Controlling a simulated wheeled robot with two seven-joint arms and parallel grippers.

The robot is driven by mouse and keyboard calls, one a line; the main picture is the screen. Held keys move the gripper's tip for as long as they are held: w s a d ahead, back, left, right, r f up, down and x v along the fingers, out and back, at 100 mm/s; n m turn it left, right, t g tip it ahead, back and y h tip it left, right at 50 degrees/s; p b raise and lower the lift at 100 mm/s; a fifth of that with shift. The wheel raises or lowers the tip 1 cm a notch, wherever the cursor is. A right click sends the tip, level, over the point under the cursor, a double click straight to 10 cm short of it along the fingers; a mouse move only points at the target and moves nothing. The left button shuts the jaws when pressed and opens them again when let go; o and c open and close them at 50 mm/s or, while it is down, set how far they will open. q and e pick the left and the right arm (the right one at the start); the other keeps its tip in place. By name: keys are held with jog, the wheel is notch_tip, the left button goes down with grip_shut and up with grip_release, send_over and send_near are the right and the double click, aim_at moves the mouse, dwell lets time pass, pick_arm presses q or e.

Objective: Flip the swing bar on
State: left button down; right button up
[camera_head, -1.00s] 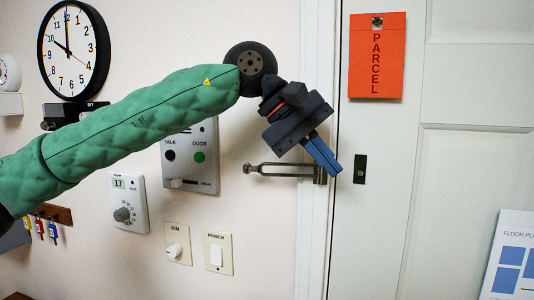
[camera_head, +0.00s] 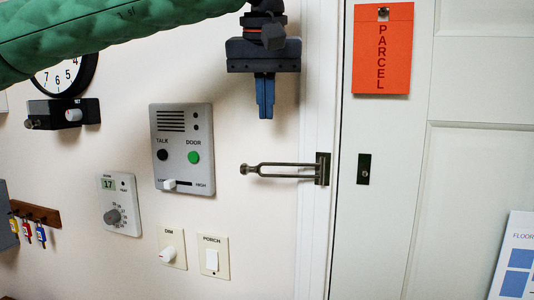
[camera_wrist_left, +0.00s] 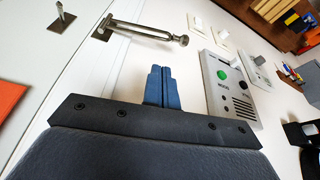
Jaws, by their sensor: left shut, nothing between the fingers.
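The swing bar (camera_head: 285,170) is a dark metal U-shaped loop hinged on a plate at the door frame. It points left, lying along the wall away from the door, and it also shows at the top of the left wrist view (camera_wrist_left: 145,30). A small dark catch plate (camera_head: 364,169) with a knob sits on the door's edge. My left gripper (camera_head: 265,112) is above the bar, apart from it, with its blue fingers pointing down, shut and empty. In the left wrist view the fingers (camera_wrist_left: 162,88) are together. My right gripper is not in view.
An intercom panel (camera_head: 183,120) is on the wall left of the bar. A thermostat (camera_head: 119,205), a dimmer (camera_head: 171,247) and a porch switch (camera_head: 214,257) are lower. An orange parcel card (camera_head: 383,60) hangs on the white door (camera_head: 470,160). The wall around the bar is clear.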

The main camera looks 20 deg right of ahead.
aim_at(282, 170)
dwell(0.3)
pick_arm(q)
jog(key=p+x, duration=0.4)
jog(key=x, duration=0.4)
jog(key=shift+w+f, duration=0.1)
jog(key=shift+f, duration=0.2)
jog(key=shift+w+d+f+p, duration=0.2)
jog(key=shift+f+p, duration=0.15)
jog(key=shift+f, duration=0.3)
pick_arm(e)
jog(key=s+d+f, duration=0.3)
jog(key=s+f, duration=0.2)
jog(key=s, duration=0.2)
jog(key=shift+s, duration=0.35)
pick_arm(q)
jog(key=shift+f, duration=0.1)
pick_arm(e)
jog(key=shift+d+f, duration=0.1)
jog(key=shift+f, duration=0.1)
